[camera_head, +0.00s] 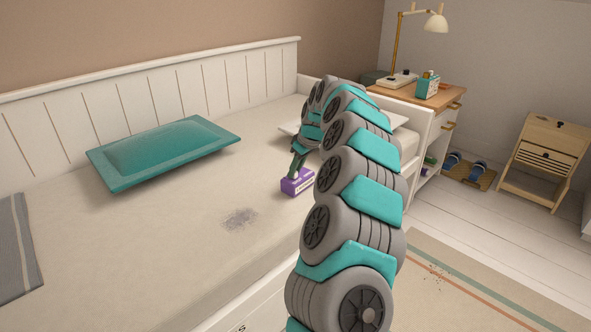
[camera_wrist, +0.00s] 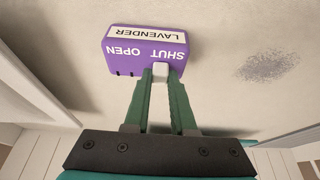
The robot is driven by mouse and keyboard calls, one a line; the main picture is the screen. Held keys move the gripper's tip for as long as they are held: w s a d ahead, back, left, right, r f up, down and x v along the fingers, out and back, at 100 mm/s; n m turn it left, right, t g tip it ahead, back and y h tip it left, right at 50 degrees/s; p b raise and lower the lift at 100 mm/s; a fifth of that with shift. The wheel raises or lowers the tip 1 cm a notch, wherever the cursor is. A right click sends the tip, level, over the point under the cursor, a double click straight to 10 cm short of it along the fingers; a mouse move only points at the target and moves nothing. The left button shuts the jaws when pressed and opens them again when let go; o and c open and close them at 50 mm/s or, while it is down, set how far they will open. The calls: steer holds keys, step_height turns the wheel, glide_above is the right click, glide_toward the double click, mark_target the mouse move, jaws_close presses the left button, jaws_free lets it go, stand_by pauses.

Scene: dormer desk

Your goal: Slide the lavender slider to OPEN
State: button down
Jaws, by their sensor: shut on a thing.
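The lavender box (camera_wrist: 112,62) is purple, with a white label reading LAVENDER, and rests on the bed. In the wrist view its lettering is upside down, with OPEN at left and SHUT at right. The white slider knob (camera_wrist: 160,72) sits at its near edge, right of the dark notches and closer to SHUT. My gripper (camera_wrist: 160,80) is shut on this knob, a green finger on each side. In the head view the box (camera_head: 298,186) is at the bed's middle right, with my gripper (camera_head: 295,174) coming down on it from above.
A teal pillow (camera_head: 163,152) lies to the left on the bed (camera_head: 180,240). A grey smudge (camera_head: 239,219) marks the sheet near the box. A white board (camera_head: 290,129) lies behind my arm. A desk (camera_head: 440,97) with a lamp (camera_head: 436,22) stands at the back right.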

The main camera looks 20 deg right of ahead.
mark_target(305, 173)
stand_by(0.4)
steer(key=shift+w+d+p, duration=0.2)
steer(key=shift+w+d, duration=0.1)
steer(key=shift+d, duration=0.4)
steer(key=shift+w+d+p, duration=0.25)
steer(key=shift+w+d, duration=0.05)
steer(key=shift+d, duration=0.35)
steer(key=shift+w+d+p, duration=0.2)
steer(key=shift+w+d, duration=0.1)
steer(key=shift+d, duration=0.4)
steer(key=c, duration=0.7)
jaws_free()
steer(key=shift+r, duration=0.1)
steer(key=shift+v, duration=3.8)
steer(key=shift+s, duration=0.1)
